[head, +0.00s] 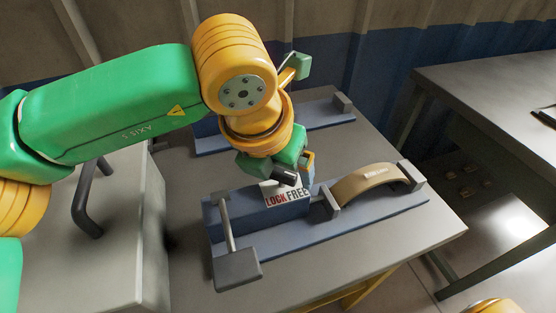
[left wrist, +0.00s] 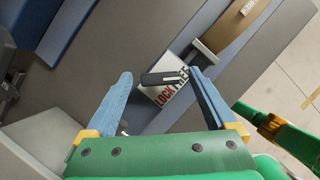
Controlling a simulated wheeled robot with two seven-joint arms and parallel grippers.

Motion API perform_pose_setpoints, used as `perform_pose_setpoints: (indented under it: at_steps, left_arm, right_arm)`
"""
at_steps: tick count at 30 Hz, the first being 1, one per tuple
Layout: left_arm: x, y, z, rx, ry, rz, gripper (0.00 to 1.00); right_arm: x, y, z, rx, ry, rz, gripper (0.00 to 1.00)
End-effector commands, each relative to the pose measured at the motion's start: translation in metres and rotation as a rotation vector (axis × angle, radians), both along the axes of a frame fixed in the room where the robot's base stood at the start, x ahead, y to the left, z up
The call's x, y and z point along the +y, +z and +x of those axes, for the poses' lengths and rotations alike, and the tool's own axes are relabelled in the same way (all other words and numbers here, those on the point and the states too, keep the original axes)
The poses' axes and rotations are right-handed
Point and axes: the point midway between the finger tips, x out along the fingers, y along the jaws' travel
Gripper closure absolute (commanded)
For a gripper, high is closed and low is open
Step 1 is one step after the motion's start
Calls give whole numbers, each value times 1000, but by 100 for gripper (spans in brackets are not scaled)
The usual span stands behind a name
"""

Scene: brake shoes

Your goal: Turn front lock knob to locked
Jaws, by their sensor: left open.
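The front fixture (head: 380,215) is a long blue base with a block that carries a white LOCK FREE label (head: 290,197). The lock knob (head: 286,178) is a dark bar on top of this block. In the left wrist view the knob (left wrist: 163,77) lies across the upper part of the label, its end pointing toward the right finger. My left gripper (head: 285,170) is over the block in the head view. In the left wrist view its two blue fingers (left wrist: 163,88) are open, with the knob showing between them. Contact cannot be judged. My right gripper is not clearly seen.
A tan curved brake shoe (head: 370,183) sits on the fixture right of the block. A lever with a grey pad (head: 237,268) stands at its left end. A second blue fixture (head: 325,116) lies behind. A grey cabinet with a dark handle (head: 85,205) is at left.

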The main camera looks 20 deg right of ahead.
Motion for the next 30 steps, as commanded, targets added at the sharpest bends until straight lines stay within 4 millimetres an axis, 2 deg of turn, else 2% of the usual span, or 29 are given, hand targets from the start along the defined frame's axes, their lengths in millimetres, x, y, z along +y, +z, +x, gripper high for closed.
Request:
perform_pose_setpoints:
  at_steps: [3,4,13,23,30]
  left_arm:
    - [0,0,0,0,0,0,10]
    - [0,0,0,0,0,0,15]
    - [0,1,0,-1,0,-1,96]
    - [1,1,1,1,-58,-1,96]
    - [1,1,2,1,-227,-1,96]
  right_arm:
    - [0,0,1,-1,0,0,15]
    - [0,0,1,-1,0,0,15]
    - [0,0,2,-4,1,0,15]
    - [0,1,2,-5,1,0,15]
    - [0,4,2,-5,1,0,15]
